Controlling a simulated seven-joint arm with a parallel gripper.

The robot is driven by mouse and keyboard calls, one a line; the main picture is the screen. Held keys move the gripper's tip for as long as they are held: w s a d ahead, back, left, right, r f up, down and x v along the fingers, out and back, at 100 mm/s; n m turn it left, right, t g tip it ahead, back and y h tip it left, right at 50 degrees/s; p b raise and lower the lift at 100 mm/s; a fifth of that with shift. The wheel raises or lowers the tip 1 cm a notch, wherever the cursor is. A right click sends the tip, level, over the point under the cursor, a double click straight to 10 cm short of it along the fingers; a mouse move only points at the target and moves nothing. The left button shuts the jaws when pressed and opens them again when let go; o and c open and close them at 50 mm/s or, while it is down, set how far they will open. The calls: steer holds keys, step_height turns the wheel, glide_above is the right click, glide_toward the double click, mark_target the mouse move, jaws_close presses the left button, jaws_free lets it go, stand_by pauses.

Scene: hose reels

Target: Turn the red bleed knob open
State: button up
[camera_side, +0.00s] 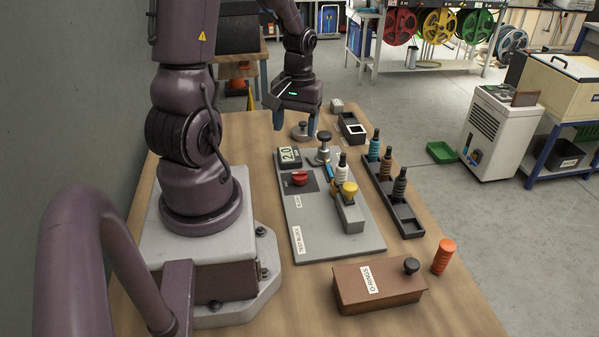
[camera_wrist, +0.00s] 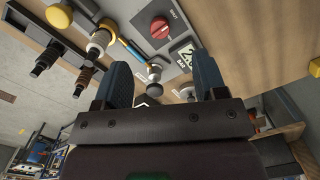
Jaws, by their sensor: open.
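The red bleed knob (camera_side: 300,178) sits on a dark square plate on the grey test block (camera_side: 335,239), beside a small display reading 2.0 (camera_side: 290,157). In the wrist view the red knob (camera_wrist: 160,27) is near the top, with the display (camera_wrist: 187,56) to its lower right. My gripper (camera_side: 291,122) is open and empty, above the far end of the bench and apart from the knob. In the wrist view its two blue fingers (camera_wrist: 164,85) are spread, with a metal knob showing between them.
A yellow-capped fitting (camera_side: 349,190) and a metal knob (camera_side: 324,138) stand on the block. A dark rack (camera_side: 408,222) of fittings lies right. A brown O-rings box (camera_side: 379,287) and an orange cylinder (camera_side: 444,256) are at the front. A small black tray (camera_side: 352,128) sits at the back.

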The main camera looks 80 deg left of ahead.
mark_target(299, 172)
steer(key=f+n, duration=0.1)
steer(key=f, duration=0.4)
steer(key=w+a+f+n, duration=0.1)
steer(key=f, duration=0.4)
steer(key=a+f+n, duration=0.1)
steer(key=f, duration=0.4)
steer(key=shift+w+a+f+t, duration=0.1)
steer(key=shift+w+a+t, duration=0.1)
steer(key=shift+t, duration=0.1)
steer(key=c, duration=0.9)
